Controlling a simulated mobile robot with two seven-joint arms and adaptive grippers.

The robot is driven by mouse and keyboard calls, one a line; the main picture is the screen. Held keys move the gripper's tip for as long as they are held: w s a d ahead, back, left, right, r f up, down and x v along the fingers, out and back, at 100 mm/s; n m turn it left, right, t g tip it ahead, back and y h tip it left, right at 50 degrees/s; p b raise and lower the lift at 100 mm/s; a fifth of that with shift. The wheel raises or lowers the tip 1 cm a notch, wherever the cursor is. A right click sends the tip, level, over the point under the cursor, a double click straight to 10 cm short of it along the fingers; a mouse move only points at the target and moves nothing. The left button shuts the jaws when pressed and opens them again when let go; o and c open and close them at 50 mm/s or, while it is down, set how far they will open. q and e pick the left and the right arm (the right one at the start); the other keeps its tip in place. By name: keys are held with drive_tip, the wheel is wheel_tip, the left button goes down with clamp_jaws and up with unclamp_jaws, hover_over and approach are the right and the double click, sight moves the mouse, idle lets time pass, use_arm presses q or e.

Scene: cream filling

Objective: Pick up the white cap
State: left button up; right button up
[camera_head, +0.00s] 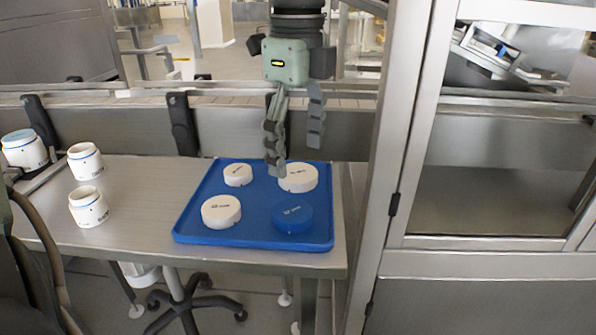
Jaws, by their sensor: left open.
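Three white caps lie on a blue tray (187,222) on the metal table: one at the back left (237,175), one at the back right (299,179) and one at the front left (221,212). A blue cap (293,218) lies at the front right. My left gripper (296,157) points down over the back of the tray, with its fingers apart and nothing between them. One fingertip shows just left of the back right white cap and overlaps its edge in the picture; I cannot tell if it touches. My right gripper is out of view.
Two white jars (85,162) (88,207) stand on the table left of the tray. Another jar with a light blue top (24,148) stands at the far left. A metal frame post (388,170) rises just right of the table. The table between jars and tray is clear.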

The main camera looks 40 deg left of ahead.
sight(298, 177)
use_arm(q)
drive_tip(key=shift+f, duration=1.4)
drive_tip(key=c, duration=0.9)
